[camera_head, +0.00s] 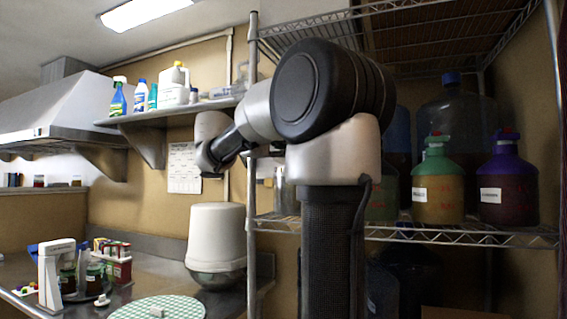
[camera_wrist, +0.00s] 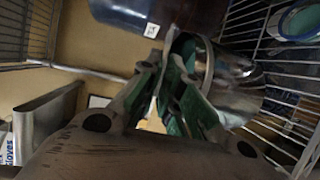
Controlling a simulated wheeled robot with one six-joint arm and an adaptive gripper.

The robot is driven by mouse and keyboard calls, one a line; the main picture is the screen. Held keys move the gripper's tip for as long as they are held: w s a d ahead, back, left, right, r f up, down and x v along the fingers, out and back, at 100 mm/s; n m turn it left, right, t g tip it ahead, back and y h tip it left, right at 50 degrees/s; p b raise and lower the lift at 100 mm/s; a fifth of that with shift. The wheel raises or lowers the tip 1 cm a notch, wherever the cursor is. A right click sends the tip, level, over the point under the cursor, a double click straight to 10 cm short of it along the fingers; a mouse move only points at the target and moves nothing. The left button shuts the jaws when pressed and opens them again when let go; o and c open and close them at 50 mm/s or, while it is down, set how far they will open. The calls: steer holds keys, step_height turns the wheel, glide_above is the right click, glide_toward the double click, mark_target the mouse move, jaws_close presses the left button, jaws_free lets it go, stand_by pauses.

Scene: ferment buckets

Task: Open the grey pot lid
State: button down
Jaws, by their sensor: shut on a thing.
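In the wrist view, my gripper (camera_wrist: 182,62) has its green-padded fingers close together at the rim of a shiny grey metal pot (camera_wrist: 238,88). They are shut on its edge, which looks like the grey pot lid (camera_wrist: 207,62), a curved metal band beside the fingertips. The pot appears tilted because the wrist is turned. How far the lid is raised cannot be told. In the head view my own arm hides the gripper, and only a sliver of a grey metal vessel (camera_head: 283,190) shows on the wire shelf.
The wire shelf (camera_head: 480,236) holds a green-topped jug (camera_head: 437,190) and a purple jug (camera_head: 508,195) to the right. A dark bottle (camera_wrist: 185,14) is close beyond my fingers. A white bucket-like vessel (camera_head: 216,235) stands left of the shelf post.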

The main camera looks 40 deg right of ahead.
steer(key=shift+d+r, duration=0.1)
steer(key=shift+r, duration=0.35)
steer(key=c, duration=1.6)
jaws_free()
steer(key=shift+c, duration=0.2)
steer(key=a+r, duration=0.1)
steer(key=a, duration=1.1)
steer(key=shift+r, duration=0.2)
